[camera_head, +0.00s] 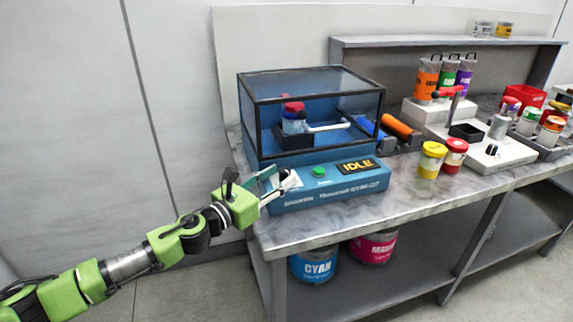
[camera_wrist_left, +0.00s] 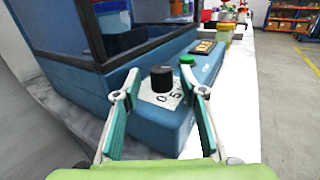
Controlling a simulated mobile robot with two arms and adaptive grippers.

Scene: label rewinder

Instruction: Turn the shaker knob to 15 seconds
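The blue shaker (camera_head: 330,186) stands on the grey bench with a clear, black-framed cover over its tray. Its display reads IDLE (camera_head: 357,166). The black shaker knob (camera_wrist_left: 162,78) sits on a white dial plate (camera_wrist_left: 166,98) with partly readable numbers; its pointer setting is not clear. A green button (camera_head: 319,171) is beside it. My left gripper (camera_head: 281,184) is at the shaker's left front; in the left wrist view its open fingers (camera_wrist_left: 160,105) are on either side of the knob, apart from it, with the knob ahead between them. My right gripper is not in view.
A red-lidded jar (camera_head: 293,118) is inside the cover. Yellow (camera_head: 431,160) and red (camera_head: 454,155) jars stand right of the shaker. Orange and blue rollers (camera_head: 396,127) lie behind. Cyan (camera_head: 313,265) and magenta (camera_head: 373,247) buckets sit on the lower shelf.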

